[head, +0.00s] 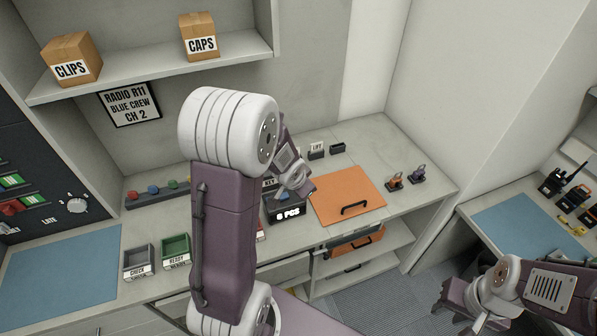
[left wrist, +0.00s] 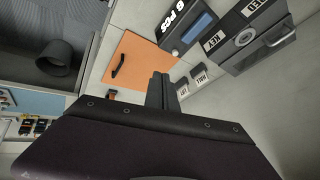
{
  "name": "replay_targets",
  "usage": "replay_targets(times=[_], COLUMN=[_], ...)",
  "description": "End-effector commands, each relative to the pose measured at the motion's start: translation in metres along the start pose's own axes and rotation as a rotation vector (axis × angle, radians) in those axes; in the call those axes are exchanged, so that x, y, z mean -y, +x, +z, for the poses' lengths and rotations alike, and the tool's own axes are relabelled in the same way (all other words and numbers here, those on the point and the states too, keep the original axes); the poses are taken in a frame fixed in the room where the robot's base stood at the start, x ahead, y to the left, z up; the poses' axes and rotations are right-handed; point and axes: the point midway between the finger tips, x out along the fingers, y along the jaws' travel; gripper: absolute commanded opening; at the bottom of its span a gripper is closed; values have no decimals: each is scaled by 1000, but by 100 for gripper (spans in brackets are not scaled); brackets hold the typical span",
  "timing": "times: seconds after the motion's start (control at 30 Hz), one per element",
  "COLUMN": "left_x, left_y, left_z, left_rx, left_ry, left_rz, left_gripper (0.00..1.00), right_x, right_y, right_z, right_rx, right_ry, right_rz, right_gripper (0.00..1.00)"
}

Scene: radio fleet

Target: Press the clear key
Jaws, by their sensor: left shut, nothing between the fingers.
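A dark device (head: 286,212) with a "6 PCS" readout stands on the counter, partly behind my left arm. I cannot make out a key marked clear in either view. My left gripper (left wrist: 161,88) is shut and empty, its fingers seen over the counter between the orange panel (left wrist: 130,58) and the small labelled holders (left wrist: 190,80). My right gripper (head: 458,305) is at the lower right, away from the counter.
The orange panel with a black handle (head: 347,193) lies right of the device. Green (head: 176,248) and grey (head: 138,260) bins stand left. Two small clamp-like items (head: 405,178) sit at the right. A box labelled KEY (left wrist: 213,42) is beside the device.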

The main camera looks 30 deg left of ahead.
Motion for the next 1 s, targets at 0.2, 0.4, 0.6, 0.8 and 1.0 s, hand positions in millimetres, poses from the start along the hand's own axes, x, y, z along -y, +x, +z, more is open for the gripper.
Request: replay_targets(times=[0.2,0.4,0.6,0.8,1.0], left_x=[65,75,75,74,70], left_y=[62,80,80,82,96], left_z=[-31,-36,-37,-36,-29], left_rx=[-223,-320,-326,-325,-324], left_ry=[330,458,468,466,465], left_rz=[-39,-31,-29,-29,-29], left_gripper=[0,0,0,0,0], right_x=[0,0,0,0,0], right_y=[-2,-2,-2,0,17], right_z=[0,0,0,0,2], right_rx=[2,1,1,1,1], right_ry=[0,0,0,0,0], right_rz=[0,0,0,0,0], right_gripper=[33,33,33,33,33])
